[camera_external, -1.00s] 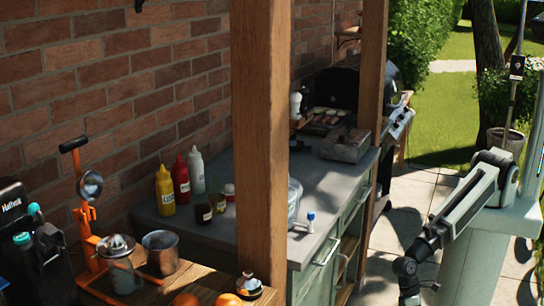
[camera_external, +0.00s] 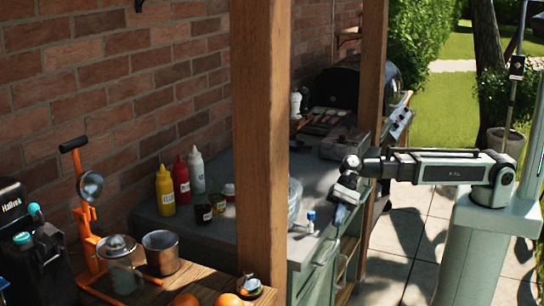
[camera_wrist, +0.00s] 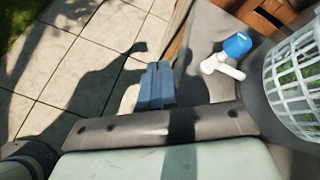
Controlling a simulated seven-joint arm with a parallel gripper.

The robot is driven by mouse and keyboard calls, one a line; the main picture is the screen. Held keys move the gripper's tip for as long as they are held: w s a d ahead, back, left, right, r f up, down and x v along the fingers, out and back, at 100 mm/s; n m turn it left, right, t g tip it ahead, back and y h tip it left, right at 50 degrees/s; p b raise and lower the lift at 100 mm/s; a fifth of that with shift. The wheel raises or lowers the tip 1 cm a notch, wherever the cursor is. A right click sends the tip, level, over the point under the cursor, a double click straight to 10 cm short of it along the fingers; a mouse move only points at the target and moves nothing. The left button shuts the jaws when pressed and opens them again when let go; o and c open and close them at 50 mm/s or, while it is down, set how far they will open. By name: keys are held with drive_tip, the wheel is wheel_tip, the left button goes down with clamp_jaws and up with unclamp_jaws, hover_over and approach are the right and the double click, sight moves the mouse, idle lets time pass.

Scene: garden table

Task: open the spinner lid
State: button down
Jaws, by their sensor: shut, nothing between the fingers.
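The spinner (camera_external: 294,203) is a clear bowl on the grey counter, mostly hidden behind the wooden post in the external view. In the wrist view, the white slatted basket of the spinner (camera_wrist: 299,85) is at the right edge, partly cut off, with green inside. A white piece with a blue knob (camera_wrist: 232,50) is left of the basket; it also shows in the external view (camera_external: 311,220). I cannot tell whether it joins the lid, and no lid is clearly visible. My gripper (camera_wrist: 157,66) has blue fingers pressed together, empty, left of the knob and apart from it.
The wooden post (camera_external: 262,130) stands in front of the counter (camera_external: 215,238). Bottles (camera_external: 181,186) and jars (camera_external: 203,213) stand left of it. A grill (camera_external: 362,90) is behind. Paving (camera_external: 400,240) lies clear below my arm.

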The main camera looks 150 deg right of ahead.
drive_tip(key=s+d+r+m+h, duration=0.1)
drive_tip(key=s+d+m, duration=0.1)
drive_tip(key=d, duration=0.2)
drive_tip(key=s+d+r+m+h, duration=0.1)
drive_tip(key=s+d+r+m, duration=0.1)
drive_tip(key=d, duration=0.1)
drive_tip(key=s+d+r+m+t+h, duration=0.1)
drive_tip(key=s+d+r+m, duration=0.1)
drive_tip(key=d+m, duration=0.1)
drive_tip(key=shift+s+d+r, duration=0.15)
drive_tip(key=shift+d, duration=0.3)
drive_tip(key=shift+s+d+r, duration=0.1)
drive_tip(key=shift+d, duration=0.3)
drive_tip(key=s+d+r+m+t, duration=0.2)
drive_tip(key=d+r+t, duration=0.2)
drive_tip(key=d+r, duration=0.5)
drive_tip(key=w, duration=0.3)
drive_tip(key=w+a, duration=0.1)
drive_tip(key=w, duration=0.5)
drive_tip(key=shift+w+a+r, duration=0.15)
drive_tip(key=shift+w+a, duration=0.15)
drive_tip(key=shift+w, duration=0.05)
drive_tip(key=shift+r, duration=0.15)
